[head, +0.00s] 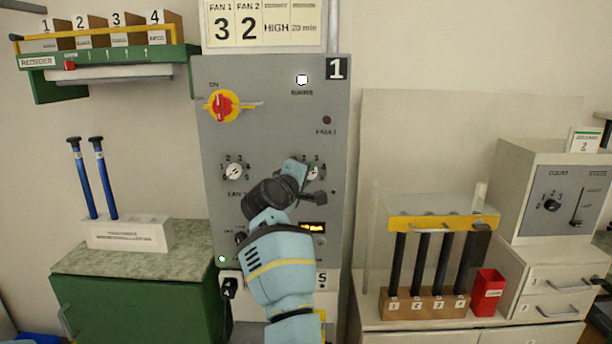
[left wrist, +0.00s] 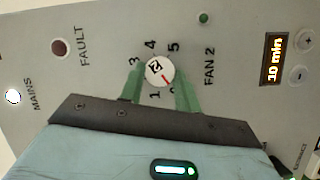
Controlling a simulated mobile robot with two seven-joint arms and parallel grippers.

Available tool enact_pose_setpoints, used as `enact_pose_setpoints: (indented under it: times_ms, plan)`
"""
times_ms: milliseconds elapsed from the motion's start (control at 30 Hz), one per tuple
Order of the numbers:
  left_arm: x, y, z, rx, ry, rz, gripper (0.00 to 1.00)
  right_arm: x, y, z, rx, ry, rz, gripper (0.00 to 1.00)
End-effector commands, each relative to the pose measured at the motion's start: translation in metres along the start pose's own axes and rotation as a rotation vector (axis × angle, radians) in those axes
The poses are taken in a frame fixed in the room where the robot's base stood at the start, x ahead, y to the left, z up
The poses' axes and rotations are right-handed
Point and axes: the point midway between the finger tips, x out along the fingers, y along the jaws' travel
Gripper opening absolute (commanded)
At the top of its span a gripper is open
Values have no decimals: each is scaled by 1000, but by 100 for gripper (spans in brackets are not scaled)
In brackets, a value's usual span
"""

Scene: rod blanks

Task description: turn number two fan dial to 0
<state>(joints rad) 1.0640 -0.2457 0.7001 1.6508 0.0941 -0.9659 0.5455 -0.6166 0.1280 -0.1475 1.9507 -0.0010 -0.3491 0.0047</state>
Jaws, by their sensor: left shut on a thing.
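The fan 2 dial (left wrist: 159,70) is a round white knob on the grey panel, above the label FAN 2 in the head view. In the head view the gripper (head: 304,172) covers part of the dial. My right gripper is not in view.
The fan 1 dial (head: 233,171) sits left on the same panel (head: 270,135), with a red and yellow mains switch (head: 222,106) above. A lit timer (head: 313,227) is below. A placard (head: 263,25) above reads fan 1 3, fan 2 2. A rod rack (head: 425,305) stands right.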

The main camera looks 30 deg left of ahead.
Motion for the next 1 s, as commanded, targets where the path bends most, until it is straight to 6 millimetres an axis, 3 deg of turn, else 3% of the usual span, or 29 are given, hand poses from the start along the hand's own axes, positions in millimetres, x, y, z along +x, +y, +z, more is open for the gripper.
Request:
enact_pose_setpoints:
  times_ms: [567,600,733,1000]
  plan:
    - [-1,3,-2,-30,7,20,10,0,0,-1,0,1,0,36]
    - [-1,3,-2,-30,7,20,35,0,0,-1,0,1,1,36]
    - [0,2,-1,-30,6,18,52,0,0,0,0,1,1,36]
    - [0,1,0,-30,4,15,54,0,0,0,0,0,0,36]
